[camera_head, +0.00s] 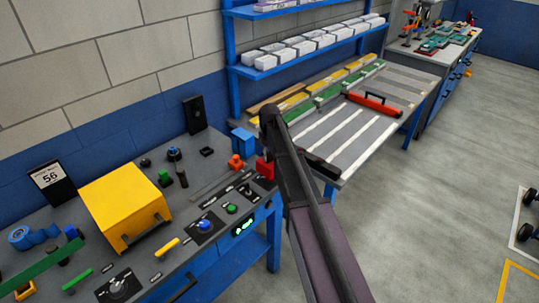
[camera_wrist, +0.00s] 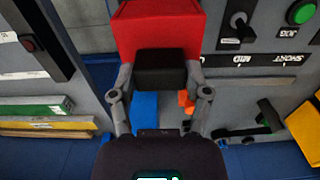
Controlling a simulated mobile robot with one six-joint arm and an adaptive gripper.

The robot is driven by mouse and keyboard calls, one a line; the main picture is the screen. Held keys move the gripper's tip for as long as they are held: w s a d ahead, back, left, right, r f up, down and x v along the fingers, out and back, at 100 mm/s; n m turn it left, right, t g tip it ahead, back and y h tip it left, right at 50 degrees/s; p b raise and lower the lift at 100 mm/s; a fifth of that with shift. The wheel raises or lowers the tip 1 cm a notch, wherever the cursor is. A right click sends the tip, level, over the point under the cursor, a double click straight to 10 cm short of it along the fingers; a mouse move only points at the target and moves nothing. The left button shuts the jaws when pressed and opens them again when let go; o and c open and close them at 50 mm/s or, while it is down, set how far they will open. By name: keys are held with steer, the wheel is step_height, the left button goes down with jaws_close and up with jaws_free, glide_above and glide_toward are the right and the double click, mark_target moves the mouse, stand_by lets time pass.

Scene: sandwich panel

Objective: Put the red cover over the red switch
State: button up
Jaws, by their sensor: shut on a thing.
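The red cover (camera_head: 265,169) is a red box at the right end of the control bench, beside the end of my arm. In the wrist view the red cover (camera_wrist: 160,28) has a black grip block (camera_wrist: 160,68) on its near side. My gripper (camera_wrist: 160,92) is shut on that black block, one finger on each side. I cannot tell whether the cover touches the panel or hangs above it. I cannot make out the red switch; the cover or my arm may hide it.
An orange-red piece (camera_head: 235,162) and a blue box (camera_head: 242,141) stand close behind the cover. A green button (camera_head: 232,209), a blue knob (camera_head: 205,225) and a yellow box (camera_head: 124,207) are on the bench. A slatted table (camera_head: 350,130) is to the right.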

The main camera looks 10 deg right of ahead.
mark_target(269, 162)
steer(key=shift+f+b, duration=0.75)
steer(key=shift+f, duration=0.1)
stand_by(0.3)
steer(key=shift+f+b, duration=1.3)
steer(key=shift+b, duration=0.05)
steer(key=o, duration=1.3)
steer(key=shift+c, duration=0.2)
step_height(269, 162, up, 9)
steer(key=p, duration=0.8)
steer(key=shift+f+p, duration=0.2)
steer(key=shift+p, duration=0.1)
